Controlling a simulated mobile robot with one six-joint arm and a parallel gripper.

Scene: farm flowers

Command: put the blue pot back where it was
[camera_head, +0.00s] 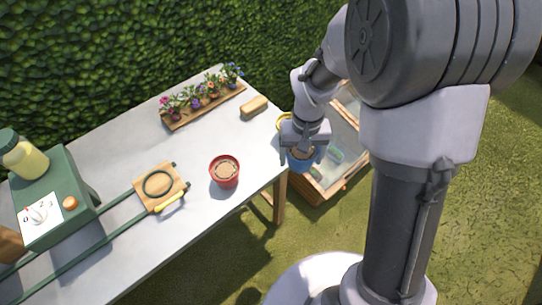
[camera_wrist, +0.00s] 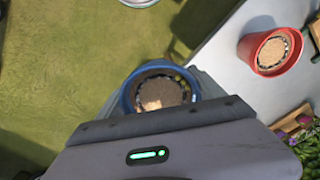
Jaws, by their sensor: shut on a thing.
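The blue pot (camera_head: 300,160), filled with brown soil, is held in my gripper (camera_head: 304,150) beyond the table's right end, over or in front of the wooden crate (camera_head: 322,195). In the wrist view the blue pot (camera_wrist: 128,98) shows upright below the gripper, with part of its rim hidden by the gripper body. The gripper is shut on it. How far it is above the crate or ground cannot be told.
A red pot (camera_head: 225,171) with soil stands near the right end of the white table (camera_head: 120,150). Flowers in a wooden tray (camera_head: 205,113), a tan block (camera_head: 254,107), a wooden board with a ring (camera_head: 148,192) and a green machine (camera_head: 65,195) also stand there. A yellow rim (camera_head: 283,119) shows behind my arm.

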